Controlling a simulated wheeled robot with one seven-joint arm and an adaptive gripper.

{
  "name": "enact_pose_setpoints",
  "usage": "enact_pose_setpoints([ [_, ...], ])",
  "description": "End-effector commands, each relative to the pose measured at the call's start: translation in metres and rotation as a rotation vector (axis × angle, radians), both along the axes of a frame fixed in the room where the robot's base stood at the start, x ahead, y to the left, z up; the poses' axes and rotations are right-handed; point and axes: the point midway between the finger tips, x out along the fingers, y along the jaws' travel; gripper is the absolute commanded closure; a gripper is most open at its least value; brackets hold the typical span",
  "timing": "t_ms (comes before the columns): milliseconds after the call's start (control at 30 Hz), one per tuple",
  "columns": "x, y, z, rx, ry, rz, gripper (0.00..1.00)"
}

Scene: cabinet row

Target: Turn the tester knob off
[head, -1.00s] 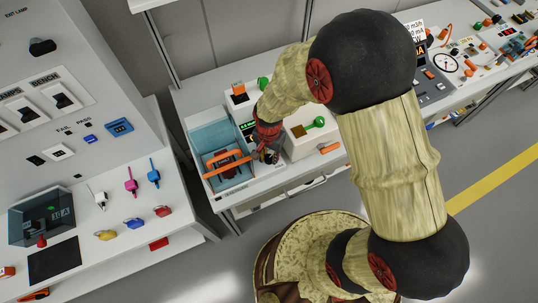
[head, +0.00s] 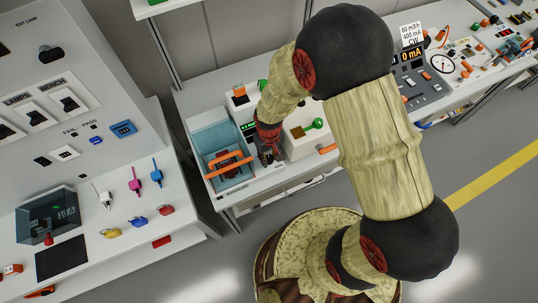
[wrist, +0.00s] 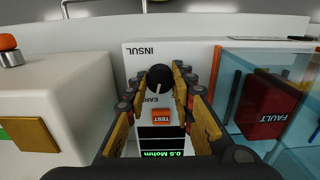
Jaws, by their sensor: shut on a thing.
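The tester (wrist: 134,75) is a white panel marked INSUL above and a partly hidden word starting EAR below. Its black round knob (wrist: 160,78) sits between those labels, with a pale mark on its lower face. My gripper (wrist: 160,73) is shut on the knob, one finger on each side. Below the knob are an orange TEST button (wrist: 161,116) and a display (wrist: 161,154) reading 0.5 Mohm in green. In the head view my gripper (head: 267,157) is at the tester's front, and the knob is hidden there.
A clear blue box (wrist: 262,70) with a red FAULT block (wrist: 266,112) stands close to the right of the tester. A white box (wrist: 55,90) stands close on the left. An orange handle (head: 230,165) crosses the blue box's front.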

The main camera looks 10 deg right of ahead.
Motion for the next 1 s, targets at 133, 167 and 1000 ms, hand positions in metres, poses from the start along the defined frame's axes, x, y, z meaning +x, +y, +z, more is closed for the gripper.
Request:
enact_pose_setpoints([
  [133,0.0004,0.0000,0.0012,0.000,0.000,0.138,1.00],
  [167,0.0004,0.0000,0.0012,0.000,0.000,0.167,1.00],
  [1000,0.0008,-0.0001,0.0007,0.001,-0.001,0.898,1.00],
])
